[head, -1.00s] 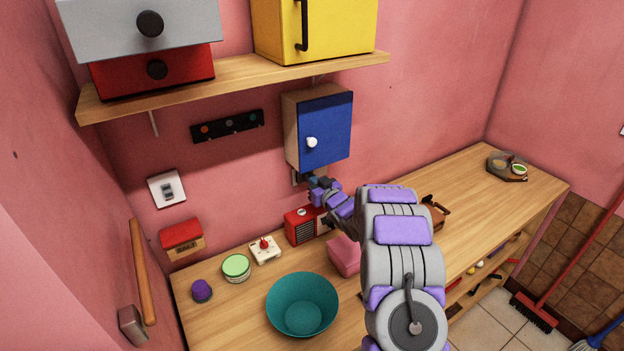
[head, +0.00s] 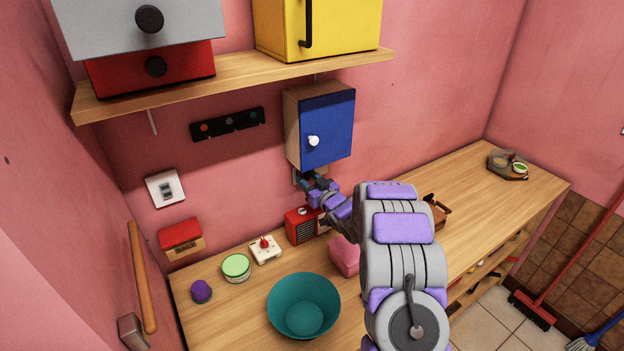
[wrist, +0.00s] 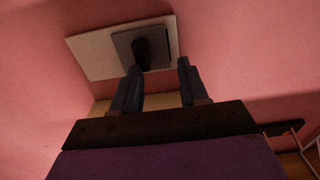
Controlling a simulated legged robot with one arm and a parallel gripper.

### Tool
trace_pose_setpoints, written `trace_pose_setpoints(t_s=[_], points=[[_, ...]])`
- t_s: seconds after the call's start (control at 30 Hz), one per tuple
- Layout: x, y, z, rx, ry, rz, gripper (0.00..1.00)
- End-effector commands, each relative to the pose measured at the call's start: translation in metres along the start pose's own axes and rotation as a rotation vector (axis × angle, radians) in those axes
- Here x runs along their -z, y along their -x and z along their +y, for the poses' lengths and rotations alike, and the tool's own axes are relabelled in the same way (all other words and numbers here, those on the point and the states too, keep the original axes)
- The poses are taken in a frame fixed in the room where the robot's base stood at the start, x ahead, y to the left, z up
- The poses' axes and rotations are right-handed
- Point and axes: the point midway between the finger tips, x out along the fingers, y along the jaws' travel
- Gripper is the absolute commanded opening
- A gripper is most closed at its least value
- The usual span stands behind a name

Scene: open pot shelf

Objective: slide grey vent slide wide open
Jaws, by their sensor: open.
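The vent is a pale plate (wrist: 88,54) on the pink wall, with a grey vent slide (wrist: 124,41) on its right part. A dark upright handle (wrist: 143,48) stands out from the slide. In the head view the vent plate (head: 297,178) is below the blue cabinet, mostly hidden by my gripper (head: 310,181). In the wrist view my gripper (wrist: 159,66) is open, its fingers pointing at the slide. The handle is seen between the fingertips, nearer the left one; I cannot tell whether they touch. A thin dark strip shows at the slide's right edge.
The blue cabinet (head: 327,130) hangs just above my gripper. A red radio (head: 301,226) stands on the wooden counter (head: 220,318) below it. A pink box (head: 342,258) and a teal bowl (head: 303,304) stand nearer. Clear wall lies right of the cabinet.

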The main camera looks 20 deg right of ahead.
Motion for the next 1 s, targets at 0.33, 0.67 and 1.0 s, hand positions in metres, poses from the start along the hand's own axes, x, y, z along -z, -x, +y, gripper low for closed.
trace_pose_setpoints(t_s=[0.33,0.67,1.0], points=[[-0.004,0.03,0.008,-0.006,-0.013,-0.007,0.43],[-0.006,0.051,0.007,-0.007,-0.013,-0.011,0.43],[-0.006,0.073,0.008,-0.009,-0.014,-0.011,0.43]])
